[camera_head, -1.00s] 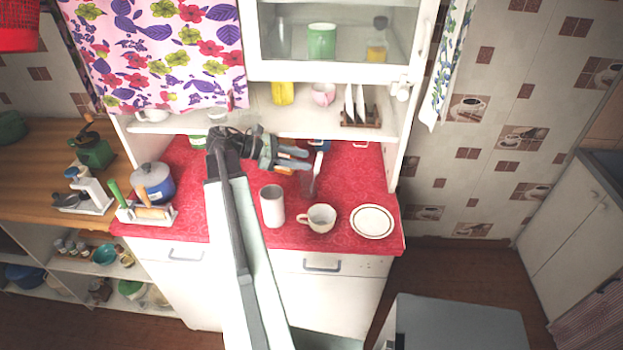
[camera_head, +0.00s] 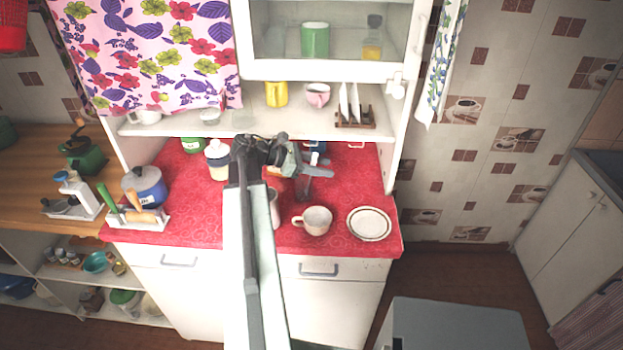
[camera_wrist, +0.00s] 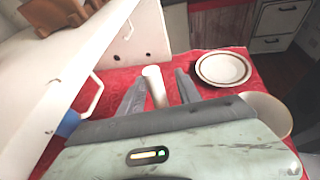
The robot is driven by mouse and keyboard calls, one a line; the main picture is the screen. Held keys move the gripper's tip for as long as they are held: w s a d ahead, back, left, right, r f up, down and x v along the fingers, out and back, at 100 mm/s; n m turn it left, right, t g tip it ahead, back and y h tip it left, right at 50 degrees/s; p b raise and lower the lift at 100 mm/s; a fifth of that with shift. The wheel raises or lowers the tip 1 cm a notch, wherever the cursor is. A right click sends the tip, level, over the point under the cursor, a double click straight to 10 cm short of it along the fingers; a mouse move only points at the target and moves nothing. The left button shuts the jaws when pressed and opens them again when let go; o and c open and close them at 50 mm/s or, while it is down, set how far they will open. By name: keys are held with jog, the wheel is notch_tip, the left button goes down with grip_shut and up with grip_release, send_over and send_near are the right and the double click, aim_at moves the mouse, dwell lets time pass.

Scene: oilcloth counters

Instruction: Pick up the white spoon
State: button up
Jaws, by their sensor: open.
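A white elongated thing with a rounded end, apparently the white spoon (camera_wrist: 154,84), shows in the wrist view between the two grey fingers of my gripper (camera_wrist: 162,78). There is a gap on its right side; whether the left finger touches it I cannot tell. Its lower end is hidden behind my gripper's body. In the head view my gripper (camera_head: 318,186) is open over the red counter (camera_head: 335,238), toward the back.
A white mug (camera_head: 274,208) is partly behind my arm. A jar (camera_head: 217,160) stands left. A shelf (camera_head: 225,127) overhangs the counter's back.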

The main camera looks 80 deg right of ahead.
grip_shut()
jog(key=shift+r, duration=0.15)
